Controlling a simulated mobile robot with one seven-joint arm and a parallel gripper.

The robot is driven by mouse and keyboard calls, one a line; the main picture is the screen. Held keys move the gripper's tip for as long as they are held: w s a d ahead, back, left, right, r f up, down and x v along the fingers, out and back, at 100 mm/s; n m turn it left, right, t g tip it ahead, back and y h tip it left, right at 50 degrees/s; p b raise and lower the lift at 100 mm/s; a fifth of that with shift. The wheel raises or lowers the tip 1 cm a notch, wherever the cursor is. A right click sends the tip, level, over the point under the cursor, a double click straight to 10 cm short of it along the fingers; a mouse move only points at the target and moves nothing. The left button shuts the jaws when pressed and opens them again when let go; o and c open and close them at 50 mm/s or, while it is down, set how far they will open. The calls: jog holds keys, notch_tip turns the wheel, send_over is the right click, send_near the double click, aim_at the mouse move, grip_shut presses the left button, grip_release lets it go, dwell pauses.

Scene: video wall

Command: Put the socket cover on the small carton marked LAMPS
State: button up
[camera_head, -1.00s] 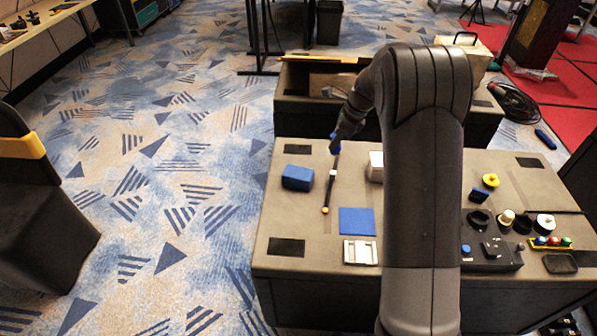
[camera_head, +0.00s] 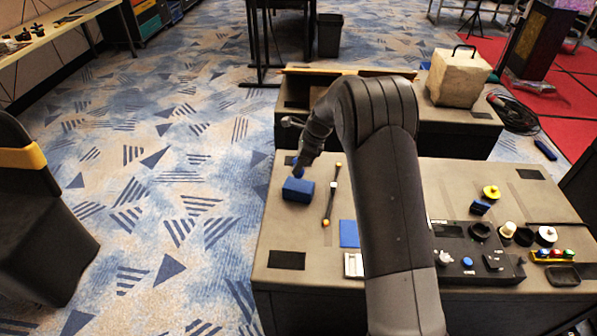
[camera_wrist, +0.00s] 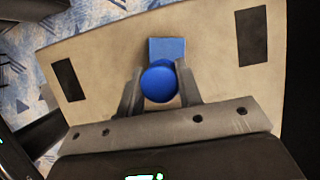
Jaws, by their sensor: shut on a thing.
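My gripper (camera_head: 300,165) is shut on a round blue piece, taken to be the socket cover (camera_wrist: 159,82), which fills the space between the fingers in the wrist view. In the head view the gripper is just above a small blue box (camera_head: 298,190) at the left of the near table. The box's square blue top (camera_wrist: 167,48) shows just past the held piece in the wrist view. I cannot tell whether the piece touches it. No LAMPS marking can be read on any box. My arm hides part of the table's middle.
A dark stick with yellow ends (camera_head: 332,195) lies just right of the blue box. A flat blue square (camera_head: 349,233) and a white plate (camera_head: 353,265) lie nearer the front. A black control panel (camera_head: 470,255) and several small parts are at the right. The table's left edge is close.

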jog(key=shift+f, duration=1.9)
jog(key=o, duration=0.9)
jog(key=shift+f, duration=0.15)
jog(key=shift+o, duration=0.2)
